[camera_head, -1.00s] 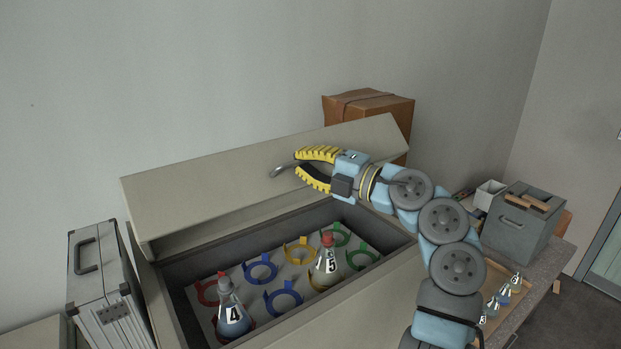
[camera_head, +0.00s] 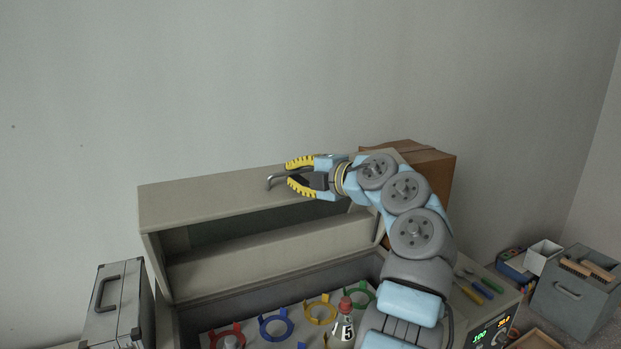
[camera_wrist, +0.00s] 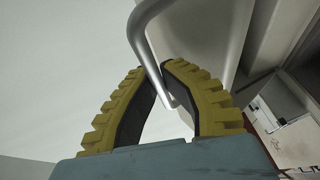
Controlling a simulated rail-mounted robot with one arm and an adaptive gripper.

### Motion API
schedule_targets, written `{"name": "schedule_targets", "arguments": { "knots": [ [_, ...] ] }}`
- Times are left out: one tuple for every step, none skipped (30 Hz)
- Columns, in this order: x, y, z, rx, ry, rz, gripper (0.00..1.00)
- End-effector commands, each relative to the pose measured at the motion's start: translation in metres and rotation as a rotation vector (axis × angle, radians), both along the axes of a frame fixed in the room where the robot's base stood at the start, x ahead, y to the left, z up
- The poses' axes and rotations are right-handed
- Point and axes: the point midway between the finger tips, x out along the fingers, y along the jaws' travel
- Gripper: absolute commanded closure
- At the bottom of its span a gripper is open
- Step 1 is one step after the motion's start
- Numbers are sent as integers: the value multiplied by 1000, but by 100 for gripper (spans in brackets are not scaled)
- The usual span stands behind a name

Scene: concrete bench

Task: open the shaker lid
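The shaker (camera_head: 225,292) is a beige box with its lid (camera_head: 215,200) raised well up, so the interior shows below. A bent metal handle (camera_head: 271,181) sticks out from the lid; it shows large in the wrist view (camera_wrist: 146,45). My gripper (camera_head: 290,174) has yellow ribbed fingers that converge around the handle's free end. In the wrist view the bar passes between the fingertips (camera_wrist: 158,72); the exact contact is partly hidden. Inside the shaker are coloured ring holders, blue (camera_head: 276,325) and red (camera_head: 227,338) among them, and a red-capped flask marked 5 (camera_head: 343,325).
A silver case (camera_head: 112,305) stands left of the shaker. A brown cardboard box (camera_head: 425,170) is behind the lid's right end. On the right are screwdrivers (camera_head: 480,288), a lit control panel (camera_head: 492,332) and a grey toolbox (camera_head: 575,298). The space above the lid is clear.

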Motion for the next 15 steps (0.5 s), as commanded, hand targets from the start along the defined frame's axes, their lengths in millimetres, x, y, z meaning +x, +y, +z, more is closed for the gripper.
{"name": "schedule_targets", "arguments": {
  "knots": [
    [1,4,5,-1,1,1,100],
    [1,5,5,-2,3,0,100],
    [2,6,5,-4,8,0,100],
    [2,7,5,-5,10,0,100],
    [3,8,5,-5,12,0,100],
    [3,9,5,-6,14,-1,100],
    [3,10,5,-8,15,-1,100],
    [4,10,5,-8,17,-1,100],
    [4,10,5,-9,17,-1,100],
    [4,10,5,-9,17,-2,100],
    [4,11,5,-10,18,-2,100],
    [4,10,5,-9,19,-2,100],
    [4,10,5,-9,19,-2,100],
    [4,10,5,-9,19,-2,100],
    [4,10,5,-9,19,-2,100]
  ]
}}
